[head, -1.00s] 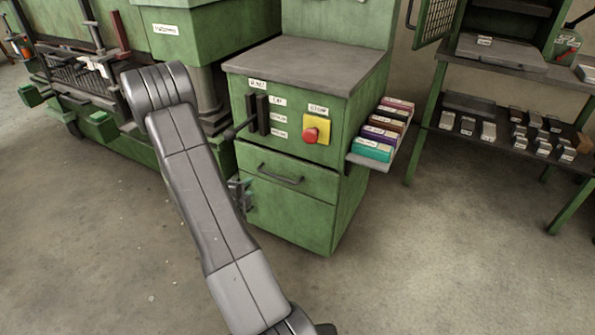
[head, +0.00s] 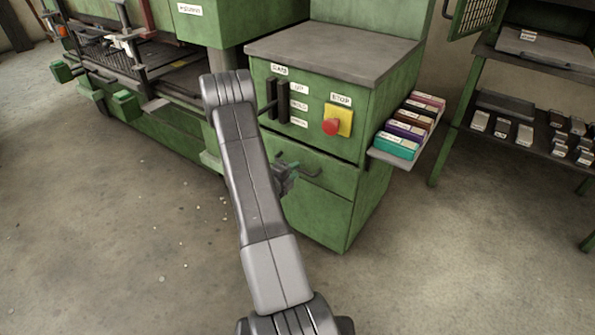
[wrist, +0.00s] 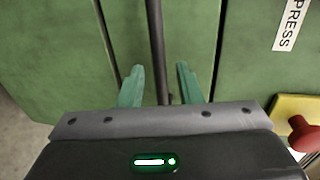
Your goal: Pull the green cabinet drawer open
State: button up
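The green cabinet drawer (head: 335,181) is the upper front panel below the control face, and it looks shut. Its dark bar handle (head: 313,173) runs across the front, the left end partly hidden by my gripper (head: 290,172). In the wrist view, my gripper (wrist: 159,84) has its two green fingers apart. The dark handle bar (wrist: 157,40) runs between them, with a gap visible on each side. I cannot tell how deep the bar sits between the fingertips.
Above the drawer are a red stop button (head: 332,127) on a yellow plate and a dark lever (head: 276,98). A side shelf (head: 397,161) holds several coloured boxes. A rack (head: 478,137) stands at right.

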jog(key=shift+x, duration=1.3)
grip_shut()
jog(key=shift+s+a, duration=0.1)
